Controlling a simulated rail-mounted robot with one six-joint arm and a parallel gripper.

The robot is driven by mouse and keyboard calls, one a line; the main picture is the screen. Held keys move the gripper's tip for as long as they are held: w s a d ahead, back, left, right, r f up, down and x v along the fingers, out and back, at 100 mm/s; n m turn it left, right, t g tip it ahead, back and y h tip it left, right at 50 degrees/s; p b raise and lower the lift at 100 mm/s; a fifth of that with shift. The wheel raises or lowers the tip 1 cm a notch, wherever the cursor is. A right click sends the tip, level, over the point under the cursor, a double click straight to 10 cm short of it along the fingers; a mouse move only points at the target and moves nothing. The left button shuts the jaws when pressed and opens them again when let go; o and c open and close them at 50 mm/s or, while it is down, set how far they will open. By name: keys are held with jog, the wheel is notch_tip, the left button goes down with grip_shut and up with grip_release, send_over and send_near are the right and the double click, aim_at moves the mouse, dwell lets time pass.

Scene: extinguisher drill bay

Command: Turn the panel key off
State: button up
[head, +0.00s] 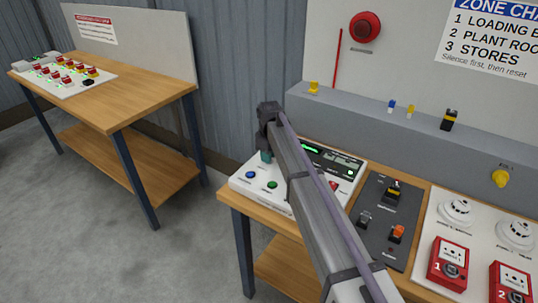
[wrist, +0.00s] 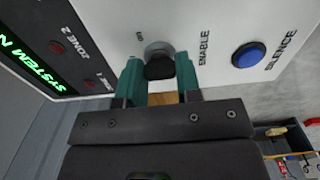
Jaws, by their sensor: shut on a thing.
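The white control panel (head: 262,184) lies on the wooden bench, with a lit green display, blue and green buttons. My gripper (head: 266,157) is over its left part, and the arm hides some of the panel. In the wrist view, my gripper (wrist: 159,64) has its teal fingers on either side of the black-headed key (wrist: 160,70), shut on it. The key sits in a round silver lock (wrist: 157,48) between a small mark and the word ENABLE. The key is hidden in the head view, and I cannot tell its exact angle.
The blue SILENCE button (wrist: 250,55) is right of the key. A dark switch plate (head: 378,232) and red call points (head: 449,263) lie to the right on the bench (head: 236,209). A grey ledge (head: 380,125) with small pegs runs behind. Another bench (head: 140,90) stands left.

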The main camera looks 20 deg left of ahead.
jog(key=o, duration=0.9)
notch_tip(320, 180, up, 11)
jog(key=p, duration=1.1)
jog(key=shift+f, duration=0.15)
